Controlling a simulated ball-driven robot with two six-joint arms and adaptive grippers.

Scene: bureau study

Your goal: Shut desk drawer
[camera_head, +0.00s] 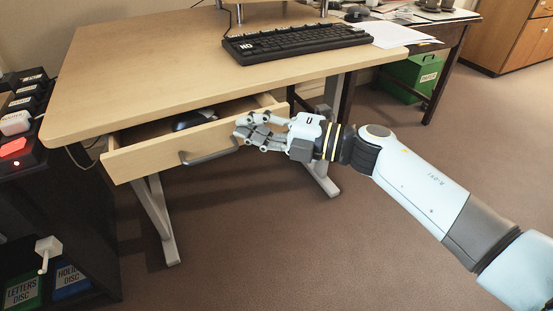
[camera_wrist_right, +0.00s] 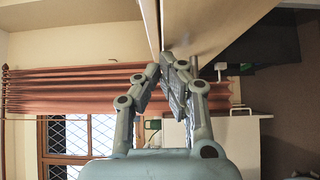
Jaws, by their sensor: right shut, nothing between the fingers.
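The desk drawer (camera_head: 140,158) hangs open under the wooden desk top (camera_head: 160,62). Its front panel has a grey bar handle (camera_head: 212,155), and a dark mouse-like object (camera_head: 193,119) lies inside. My right gripper (camera_head: 241,127) is shut and empty, at the right part of the drawer front near the handle's right end. I cannot tell for sure whether it touches the panel. In the right wrist view my fingers (camera_wrist_right: 166,72) come together close to a pale wooden panel edge (camera_wrist_right: 150,25). My left gripper is not in view.
A black keyboard (camera_head: 295,42) and white paper (camera_head: 393,34) lie on the desk. A dark shelf unit (camera_head: 75,215) with boxes stands close at the left. A desk leg (camera_head: 157,220) stands below the drawer. A green box (camera_head: 413,77) sits under the back table. The brown floor in front is clear.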

